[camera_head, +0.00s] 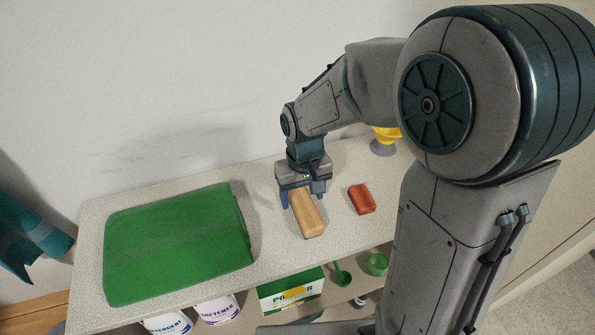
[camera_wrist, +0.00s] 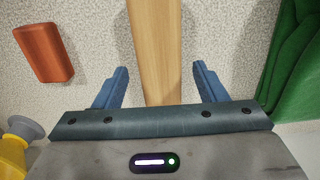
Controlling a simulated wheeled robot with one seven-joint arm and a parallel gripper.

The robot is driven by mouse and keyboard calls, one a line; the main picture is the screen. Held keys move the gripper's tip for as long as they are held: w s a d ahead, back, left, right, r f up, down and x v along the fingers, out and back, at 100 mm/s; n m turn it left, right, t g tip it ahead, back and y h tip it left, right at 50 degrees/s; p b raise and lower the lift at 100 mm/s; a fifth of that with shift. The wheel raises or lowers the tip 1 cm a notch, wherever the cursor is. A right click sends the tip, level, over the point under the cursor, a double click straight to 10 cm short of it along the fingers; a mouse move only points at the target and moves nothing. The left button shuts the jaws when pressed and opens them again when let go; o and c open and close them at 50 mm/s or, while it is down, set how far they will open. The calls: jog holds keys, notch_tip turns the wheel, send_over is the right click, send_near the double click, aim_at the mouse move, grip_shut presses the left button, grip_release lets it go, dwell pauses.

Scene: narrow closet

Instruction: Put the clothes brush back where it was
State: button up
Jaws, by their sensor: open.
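The clothes brush (camera_head: 307,213), a long light-wood block, lies on the speckled shelf top. It also shows in the wrist view (camera_wrist: 155,45), running up between the fingers. My gripper (camera_head: 305,198) points down over the brush's far end. In the wrist view my gripper (camera_wrist: 152,88) is open, with one blue finger on each side of the wood and a gap on both sides. The brush's underside is hidden.
A red-brown block (camera_head: 362,198) lies right of the brush. A green folded cloth (camera_head: 175,243) covers the shelf's left part. A yellow and grey object (camera_head: 384,142) stands at the back right. Tubs, a green box (camera_head: 290,291) and green scoops are below. A wall stands behind.

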aim_at(303, 200)
notch_tip(303, 200, up, 9)
jog(key=s+d+m+t, duration=0.3)
jog(key=s+d, duration=0.9)
jog(key=shift+s+r, duration=0.3)
jog(key=shift+r, duration=0.1)
jog(key=shift+a, duration=0.2)
